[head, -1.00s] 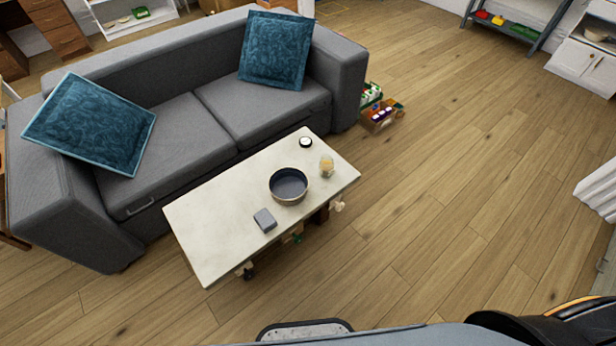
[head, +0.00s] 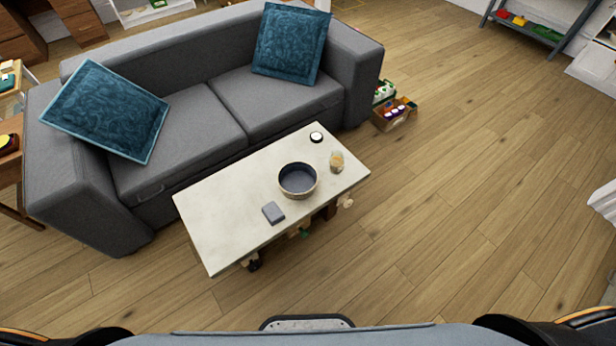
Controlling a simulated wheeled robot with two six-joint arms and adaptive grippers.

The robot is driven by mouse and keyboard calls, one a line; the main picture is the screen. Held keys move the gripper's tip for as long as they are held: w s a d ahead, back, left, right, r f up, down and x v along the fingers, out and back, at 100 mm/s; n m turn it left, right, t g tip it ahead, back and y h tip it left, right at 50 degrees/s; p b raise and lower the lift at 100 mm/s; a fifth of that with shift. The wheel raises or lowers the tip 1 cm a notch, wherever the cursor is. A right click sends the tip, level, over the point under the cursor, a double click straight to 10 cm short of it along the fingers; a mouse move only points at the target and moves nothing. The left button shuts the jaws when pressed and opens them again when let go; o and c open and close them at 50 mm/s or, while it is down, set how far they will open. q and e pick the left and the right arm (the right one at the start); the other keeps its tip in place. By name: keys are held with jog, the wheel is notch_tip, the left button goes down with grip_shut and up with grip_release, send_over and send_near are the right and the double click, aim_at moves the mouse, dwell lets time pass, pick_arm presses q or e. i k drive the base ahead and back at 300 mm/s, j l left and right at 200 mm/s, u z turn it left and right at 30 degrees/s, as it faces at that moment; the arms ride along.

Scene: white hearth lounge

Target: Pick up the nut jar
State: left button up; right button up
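A small clear jar with tan contents, which looks like the nut jar (head: 336,162), stands upright on the coffee table (head: 225,215) near its right end. A grey box-like item (head: 273,213) lies nearer the table's front edge. Neither of my grippers is in view; only parts of my own body show along the bottom edge.
A grey sofa (head: 185,115) with two blue cushions stands close behind the table. Crates of small goods (head: 395,112) sit on the floor by the sofa's right end. Several small things show under the table's front edge. The wood floor (head: 460,200) is open to the right and in front.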

aim_at(336, 163)
jog(key=i+l+u, duration=0.25)
jog(key=l, duration=0.2)
jog(key=i+l+u, duration=0.1)
jog(key=l+u, duration=0.2)
jog(key=l, duration=0.15)
jog(key=i+l+u, duration=0.1)
jog(key=l+u, duration=0.15)
jog(key=l, duration=0.2)
jog(key=l+u, duration=0.25)
jog(key=l, duration=0.25)
